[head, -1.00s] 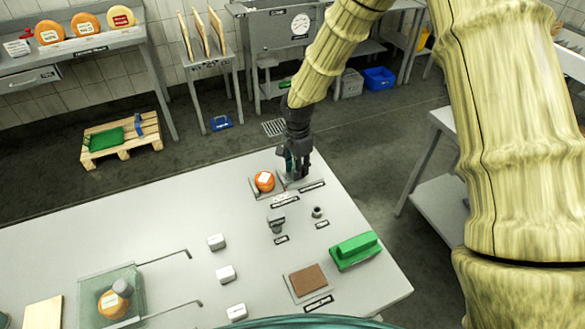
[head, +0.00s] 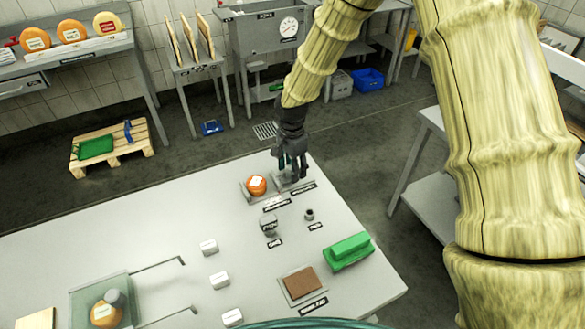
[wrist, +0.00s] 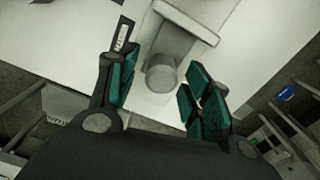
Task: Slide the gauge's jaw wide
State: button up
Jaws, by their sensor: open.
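The gauge stands at the table's far corner. Its grey jaw (head: 281,184) is beside a small orange cheese wheel (head: 256,186), on the wheel's right. In the wrist view the jaw appears as a pale bar (wrist: 187,22) with a grey block and a round knob (wrist: 161,76). My gripper (head: 293,170) is over the jaw, pointing down. In the wrist view its teal-padded fingers (wrist: 163,88) are apart, with the knob between them and visible space on both sides. I cannot tell whether the fingertips reach down to knob height. The wheel is out of the wrist view.
Nearby on the table (head: 180,212) are a grey stamp-like tool (head: 269,224), a small dark-topped cup (head: 309,214), a green brush (head: 348,250) and a brown pad (head: 302,282). White blocks (head: 209,246) and a clear board with another wheel (head: 103,313) lie further left.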

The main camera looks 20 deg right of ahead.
notch_tip(320, 180, up, 12)
jog(key=shift+f, duration=0.2)
dwell(0.4)
jog(key=shift+f, duration=0.1)
